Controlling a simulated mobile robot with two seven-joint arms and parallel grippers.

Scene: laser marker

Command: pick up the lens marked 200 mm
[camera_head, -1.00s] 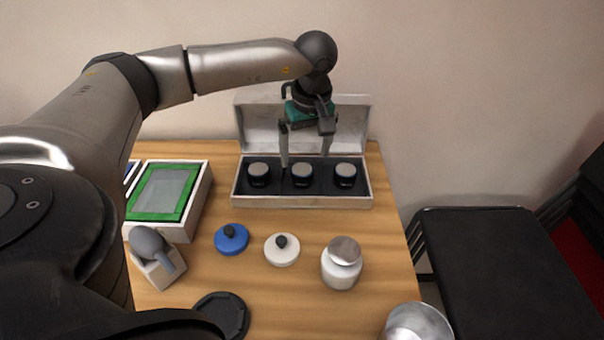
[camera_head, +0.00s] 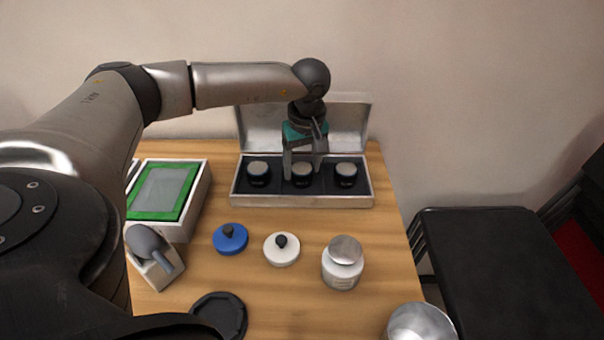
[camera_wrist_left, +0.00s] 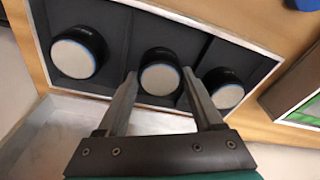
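Three black lenses with pale tops stand in the dark compartments of an open case (camera_head: 302,201): a left lens (camera_head: 259,173), a middle lens (camera_head: 302,174) and a right lens (camera_head: 346,174). No 200 mm marking is legible on any of them. My left gripper (camera_head: 302,176) is open, pointing down, with its fingers on either side of the middle lens. In the left wrist view the middle lens (camera_wrist_left: 160,74) shows between and just beyond the open fingertips (camera_wrist_left: 159,76). I cannot tell whether the fingers touch it. My right gripper is not in view.
The case's raised lid (camera_head: 350,120) stands behind the gripper. A green-framed box (camera_head: 158,191), a blue lid (camera_head: 230,239), a white lid (camera_head: 281,249) and a white jar (camera_head: 342,265) stand nearby on the wooden table. A metal bowl (camera_head: 420,324) is at front right.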

